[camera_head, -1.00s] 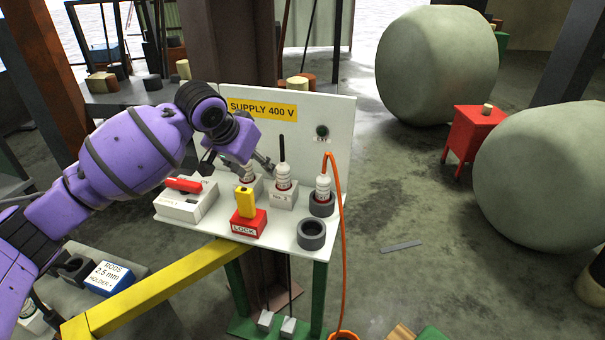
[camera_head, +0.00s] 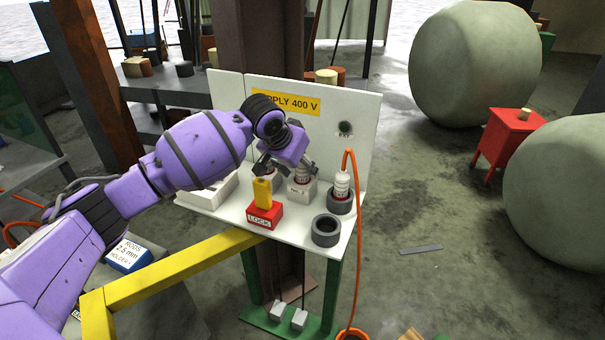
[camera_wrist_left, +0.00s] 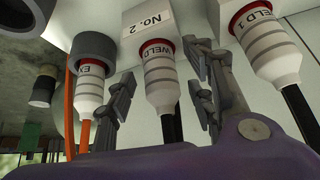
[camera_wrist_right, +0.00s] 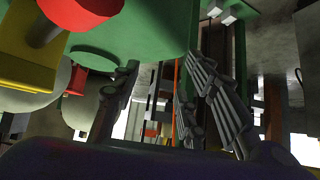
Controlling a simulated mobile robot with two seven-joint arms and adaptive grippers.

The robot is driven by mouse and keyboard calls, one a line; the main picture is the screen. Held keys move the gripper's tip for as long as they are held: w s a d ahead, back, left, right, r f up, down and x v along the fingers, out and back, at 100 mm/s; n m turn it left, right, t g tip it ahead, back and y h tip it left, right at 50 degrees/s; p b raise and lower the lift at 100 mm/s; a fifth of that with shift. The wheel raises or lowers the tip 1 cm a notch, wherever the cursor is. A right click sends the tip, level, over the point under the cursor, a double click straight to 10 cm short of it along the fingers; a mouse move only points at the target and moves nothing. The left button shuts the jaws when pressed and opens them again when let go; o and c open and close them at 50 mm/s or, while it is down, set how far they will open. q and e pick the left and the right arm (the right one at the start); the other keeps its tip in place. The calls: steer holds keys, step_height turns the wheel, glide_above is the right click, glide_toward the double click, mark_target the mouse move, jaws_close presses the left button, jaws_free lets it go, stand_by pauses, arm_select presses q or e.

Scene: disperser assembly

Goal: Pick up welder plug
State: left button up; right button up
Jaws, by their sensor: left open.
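A white welder plug marked WELD, with grey bands and a red ring (camera_wrist_left: 160,85), sits in the socket box labelled No. 2 (camera_wrist_left: 150,22). In the head view this plug (camera_head: 302,174) is partly behind my gripper. My left gripper (camera_head: 284,164) is open, its fingers on either side of that plug in the left wrist view (camera_wrist_left: 164,88); I cannot tell whether they touch it. The WELD 1 plug (camera_wrist_left: 266,45) is on the right there. A third plug (camera_wrist_left: 91,92) with an orange cable is on the left. My right gripper (camera_wrist_right: 160,85) is open and empty.
The white supply panel (camera_head: 366,110) stands behind the sockets. A red LOCK block (camera_head: 264,216) with a yellow top and an empty grey ring (camera_head: 326,231) are in front. A yellow beam (camera_head: 185,263) crosses below my left arm.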

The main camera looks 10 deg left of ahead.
arm_select(q)
steer(key=shift+c, duration=0.3)
jaws_close()
